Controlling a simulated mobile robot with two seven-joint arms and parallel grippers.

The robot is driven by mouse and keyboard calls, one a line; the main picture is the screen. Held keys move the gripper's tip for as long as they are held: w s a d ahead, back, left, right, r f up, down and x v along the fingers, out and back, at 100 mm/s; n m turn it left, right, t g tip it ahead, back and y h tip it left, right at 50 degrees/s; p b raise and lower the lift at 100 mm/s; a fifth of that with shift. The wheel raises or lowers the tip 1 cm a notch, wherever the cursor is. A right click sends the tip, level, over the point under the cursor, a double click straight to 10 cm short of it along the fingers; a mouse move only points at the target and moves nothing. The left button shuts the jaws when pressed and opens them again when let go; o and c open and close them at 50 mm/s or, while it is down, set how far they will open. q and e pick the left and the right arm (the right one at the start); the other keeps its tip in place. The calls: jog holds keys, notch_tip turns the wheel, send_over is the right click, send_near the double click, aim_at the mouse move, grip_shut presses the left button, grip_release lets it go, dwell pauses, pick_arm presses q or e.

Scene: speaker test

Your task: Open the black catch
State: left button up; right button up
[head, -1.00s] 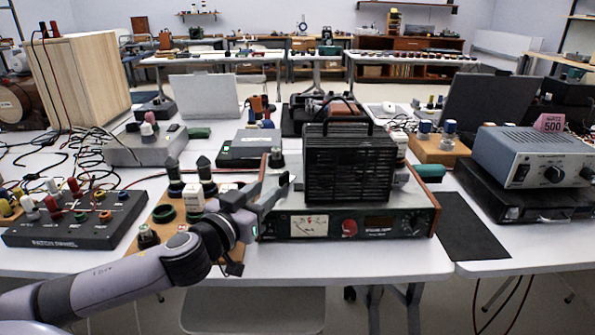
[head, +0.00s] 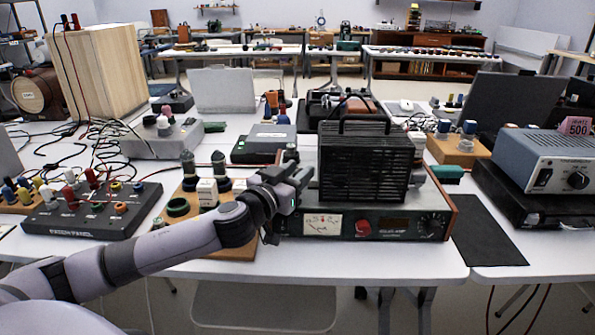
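I cannot make out a separate black catch in the head view. A black vented box (head: 350,165) with a top handle stands on the amplifier (head: 400,228), which has a meter, a red knob and a dark display on its front. My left gripper (head: 299,178) is at the left end of the amplifier, just left of the black box. Its fingers are dark and foreshortened, so their opening and any contact with the box are unclear. My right gripper is not in view.
A wooden board (head: 178,208) with green and white parts lies left of the amplifier. A black patch panel (head: 95,210) with coloured plugs sits further left. A grey power supply (head: 535,160) stands at right. A black mat (head: 488,232) lies bare beside the amplifier.

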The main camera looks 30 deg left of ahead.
pick_arm(q)
jog(key=shift+w, duration=0.25)
jog(key=shift+c, duration=0.3)
grip_shut()
